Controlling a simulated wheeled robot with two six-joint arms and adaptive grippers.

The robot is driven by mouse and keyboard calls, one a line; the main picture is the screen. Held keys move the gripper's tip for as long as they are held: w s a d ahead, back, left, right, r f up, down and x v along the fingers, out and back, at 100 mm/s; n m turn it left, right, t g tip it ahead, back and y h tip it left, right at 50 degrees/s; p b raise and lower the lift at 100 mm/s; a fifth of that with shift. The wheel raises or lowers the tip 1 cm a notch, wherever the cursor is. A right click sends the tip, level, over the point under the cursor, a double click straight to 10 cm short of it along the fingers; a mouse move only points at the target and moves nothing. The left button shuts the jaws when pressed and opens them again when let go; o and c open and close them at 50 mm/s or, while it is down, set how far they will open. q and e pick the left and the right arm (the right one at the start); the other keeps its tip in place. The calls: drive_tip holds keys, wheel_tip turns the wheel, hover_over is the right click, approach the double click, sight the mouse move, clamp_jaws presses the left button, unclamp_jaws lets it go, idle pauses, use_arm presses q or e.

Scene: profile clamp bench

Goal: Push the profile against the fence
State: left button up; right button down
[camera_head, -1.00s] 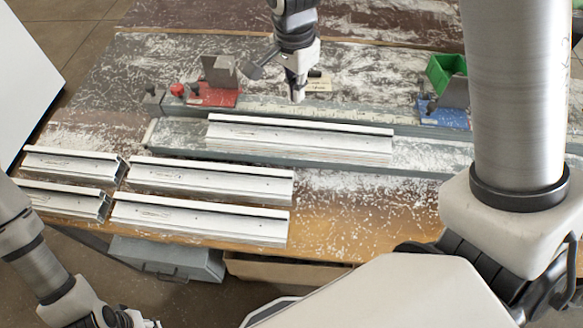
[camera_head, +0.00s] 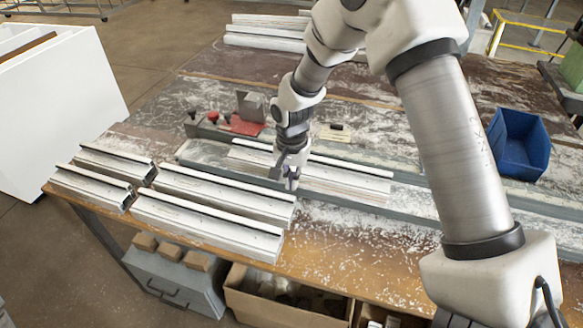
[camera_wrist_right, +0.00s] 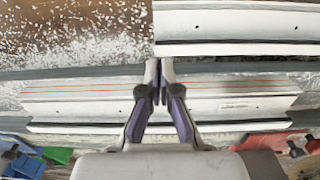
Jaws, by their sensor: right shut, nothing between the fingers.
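The profile (camera_head: 345,183) is a long white-grey bar lying lengthwise on the grey clamp bed. The fence (camera_head: 405,176) is the grey rail along its far side; I cannot tell whether they touch. My right gripper (camera_head: 291,181) points down at the profile's near side, left of its middle, and hides part of it. In the right wrist view, the gripper (camera_wrist_right: 158,70) is shut and empty, its tips by the near long edge of the profile (camera_wrist_right: 75,98). Whether the tips touch it is unclear. My left gripper is out of view.
Several similar white profiles (camera_head: 212,220) lie on the near left of the table, close to the gripper. A red clamp (camera_head: 243,125) stands behind the bed at left. A blue bin (camera_head: 519,143) is at right. More profiles (camera_head: 265,38) lie at the back.

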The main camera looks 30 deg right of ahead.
sight(306, 170)
drive_tip(key=f, duration=0.1)
drive_tip(key=s+f, duration=0.1)
drive_tip(key=f, duration=0.1)
drive_tip(key=shift+f+p, duration=0.2)
drive_tip(key=shift+p, duration=0.15)
drive_tip(key=w+d, duration=0.1)
drive_tip(key=w+d+p, duration=0.1)
drive_tip(key=w, duration=0.1)
drive_tip(key=shift+w+d+f, duration=0.2)
drive_tip(key=shift+d+f, duration=0.15)
drive_tip(key=shift+f, duration=0.05)
drive_tip(key=shift+d+p, duration=0.2)
drive_tip(key=shift+p, duration=0.1)
drive_tip(key=shift+s+r, duration=0.1)
